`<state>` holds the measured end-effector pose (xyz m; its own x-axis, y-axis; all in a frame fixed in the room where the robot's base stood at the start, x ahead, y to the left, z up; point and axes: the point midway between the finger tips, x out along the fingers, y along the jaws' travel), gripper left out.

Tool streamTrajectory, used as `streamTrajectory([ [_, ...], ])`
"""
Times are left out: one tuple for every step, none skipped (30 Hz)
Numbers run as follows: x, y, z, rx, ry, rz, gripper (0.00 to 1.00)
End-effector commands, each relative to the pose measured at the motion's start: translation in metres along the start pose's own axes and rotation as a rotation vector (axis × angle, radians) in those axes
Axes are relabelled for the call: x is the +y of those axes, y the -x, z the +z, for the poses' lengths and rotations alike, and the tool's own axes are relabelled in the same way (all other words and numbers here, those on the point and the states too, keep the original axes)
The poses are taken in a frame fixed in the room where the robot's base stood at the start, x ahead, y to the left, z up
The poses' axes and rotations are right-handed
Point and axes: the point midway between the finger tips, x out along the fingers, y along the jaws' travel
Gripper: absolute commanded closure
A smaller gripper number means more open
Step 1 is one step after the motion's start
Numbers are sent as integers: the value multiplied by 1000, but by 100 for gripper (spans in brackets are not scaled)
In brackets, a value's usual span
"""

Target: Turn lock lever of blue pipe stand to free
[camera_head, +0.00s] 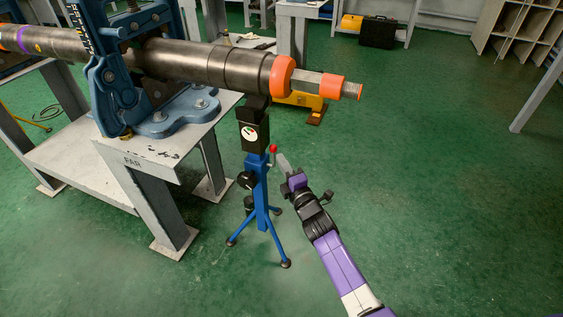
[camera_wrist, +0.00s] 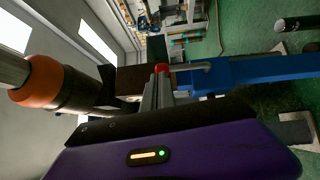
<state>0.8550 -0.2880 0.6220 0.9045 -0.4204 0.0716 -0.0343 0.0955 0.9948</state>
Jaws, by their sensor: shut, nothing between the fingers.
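The blue pipe stand (camera_head: 261,202) stands upright on splayed legs under the pipe's end, with a black head (camera_head: 253,132) bearing a round dial-like label. Its lock lever has a red knob (camera_head: 273,149), just right of the post's top. In the wrist view the red knob (camera_wrist: 162,68) shows at my fingertips, with a grey lever rod (camera_wrist: 192,67) running right towards the blue post (camera_wrist: 265,69). My gripper (camera_head: 281,158) is shut, with its fingertips at the knob; I cannot tell whether they touch it. My gripper (camera_wrist: 159,88) holds nothing.
The long metal pipe (camera_head: 205,65) with orange end collars (camera_head: 281,77) lies above the stand. A blue vise (camera_head: 125,90) grips it on a grey table (camera_head: 165,150) to the left. The green floor on the right is clear.

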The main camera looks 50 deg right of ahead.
Motion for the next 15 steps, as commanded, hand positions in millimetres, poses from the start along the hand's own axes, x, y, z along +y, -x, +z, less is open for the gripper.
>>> streamTrajectory([
  [0,1,0,0,0,0,100],
  [0,2,0,0,0,0,100],
  [0,8,0,1,0,0,100],
  [0,14,0,1,0,-2,100],
  [0,18,0,1,1,-1,100],
  [0,25,0,1,2,-2,100],
  [1,30,0,1,1,-1,100],
  [1,35,0,1,1,-2,100],
  [1,42,0,1,1,-2,100],
  [2,47,0,1,1,-2,100],
  [2,53,0,1,0,-2,100],
  [3,60,1,0,1,-2,100],
  [4,65,1,-1,2,-2,100],
  [4,70,1,0,1,-2,100],
  [5,76,0,1,1,-2,100],
])
